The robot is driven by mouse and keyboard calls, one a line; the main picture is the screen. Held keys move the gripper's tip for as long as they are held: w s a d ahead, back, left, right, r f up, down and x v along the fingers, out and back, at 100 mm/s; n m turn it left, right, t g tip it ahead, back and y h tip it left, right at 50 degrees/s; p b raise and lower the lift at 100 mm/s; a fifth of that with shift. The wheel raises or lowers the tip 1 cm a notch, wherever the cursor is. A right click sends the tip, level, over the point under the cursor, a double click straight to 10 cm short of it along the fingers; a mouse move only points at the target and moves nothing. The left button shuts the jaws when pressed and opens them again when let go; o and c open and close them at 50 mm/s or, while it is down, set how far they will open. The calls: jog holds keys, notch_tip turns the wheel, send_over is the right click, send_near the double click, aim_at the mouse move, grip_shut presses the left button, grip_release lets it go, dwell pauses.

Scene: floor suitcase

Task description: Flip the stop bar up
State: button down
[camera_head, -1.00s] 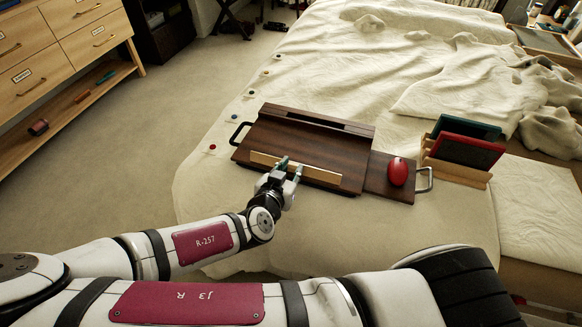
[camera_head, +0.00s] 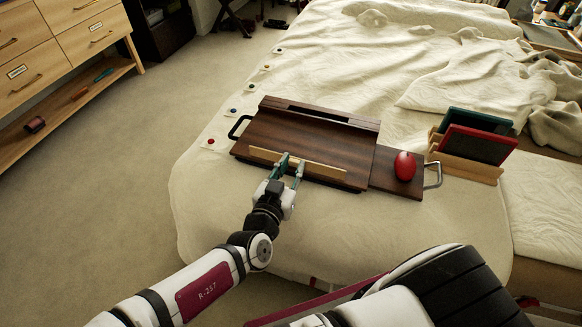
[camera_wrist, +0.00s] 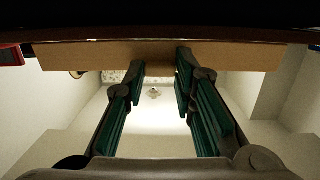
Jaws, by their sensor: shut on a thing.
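The stop bar (camera_head: 325,170) is a long pale wood strip along the near edge of a dark wood lap desk (camera_head: 330,143) on the bed. It also spans the top of the wrist view (camera_wrist: 85,55), below a dark edge. My gripper (camera_head: 291,162) is at the middle of the bar, coming from the near side. Its green-padded fingers stand a little apart and are shut on the bar. In the wrist view the fingertips (camera_wrist: 160,62) meet the bar's lower part; the exact contact is hidden.
A red mouse (camera_head: 404,166) lies on the desk's right side panel. A wooden stand (camera_head: 468,168) holding green and red framed slates is to the right. Metal handles stick out at both ends of the desk. The bed cover in front of the desk is bare.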

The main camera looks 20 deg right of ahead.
jog(key=c, duration=1.3)
grip_release()
jog(key=shift+f, duration=0.1)
notch_tip(320, 180, up, 10)
jog(key=shift+r, duration=0.1)
jog(key=shift+f, duration=0.2)
